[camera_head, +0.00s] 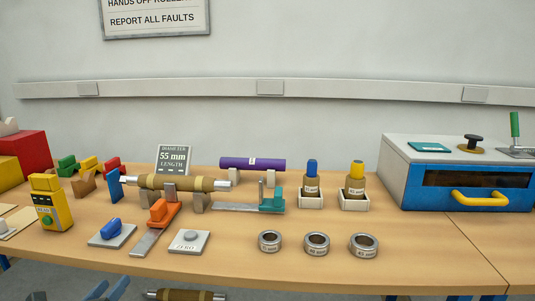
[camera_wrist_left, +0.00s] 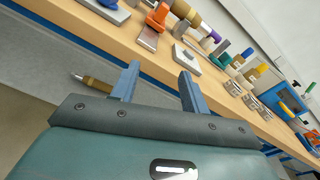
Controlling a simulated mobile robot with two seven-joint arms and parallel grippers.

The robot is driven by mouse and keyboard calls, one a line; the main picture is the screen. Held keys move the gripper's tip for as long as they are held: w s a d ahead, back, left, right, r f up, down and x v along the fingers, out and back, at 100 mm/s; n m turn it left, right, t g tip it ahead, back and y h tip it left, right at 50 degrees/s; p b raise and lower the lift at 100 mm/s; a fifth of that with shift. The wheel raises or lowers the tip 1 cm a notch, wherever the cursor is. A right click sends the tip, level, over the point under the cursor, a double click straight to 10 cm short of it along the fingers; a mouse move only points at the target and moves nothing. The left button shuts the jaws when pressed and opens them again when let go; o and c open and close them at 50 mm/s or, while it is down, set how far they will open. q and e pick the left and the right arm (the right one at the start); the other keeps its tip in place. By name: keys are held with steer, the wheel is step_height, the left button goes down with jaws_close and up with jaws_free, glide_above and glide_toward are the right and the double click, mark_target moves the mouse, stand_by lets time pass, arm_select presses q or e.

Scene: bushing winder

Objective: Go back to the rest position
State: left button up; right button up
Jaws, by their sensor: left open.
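My left gripper (camera_head: 109,287) shows at the bottom left of the head view, below the front edge of the table. In the left wrist view its two blue-grey fingers (camera_wrist_left: 158,71) are spread apart with nothing between them. They are in front of the table edge, clear of everything on the table. My right gripper cannot be made out in either view.
The wooden table (camera_head: 330,278) holds a brown roller (camera_head: 180,183) on supports, a yellow gauge (camera_head: 50,203), steel rings (camera_head: 317,243) and a blue oven-like box (camera_head: 455,175). Another brown roller (camera_wrist_left: 92,82) lies below table height. Free room lies before the table.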

arm_select(q)
steer(key=s+d+f+n+g+p, duration=0.2)
steer(key=s+d+f+n, duration=0.2)
steer(key=n, duration=0.6)
steer(key=s+d+f+n+g+h+p, duration=0.1)
steer(key=s+d+f+n, duration=0.3)
steer(key=s+d+n, duration=0.4)
steer(key=s+d+f+n+g+h+p, duration=0.1)
steer(key=s+d+f+n+g+p, duration=0.2)
steer(key=s+d+n, duration=0.3)
steer(key=d+f+n, duration=0.1)
steer(key=n, duration=0.4)
steer(key=shift+s+d+f+n+g, duration=0.2)
steer(key=shift+d+n+g, duration=0.1)
steer(key=shift+d+n, duration=0.1)
arm_select(e)
steer(key=shift+w+d+r+g+h, duration=0.25)
steer(key=shift+d+r+g+h, duration=0.25)
steer(key=shift+d+r, duration=0.5)
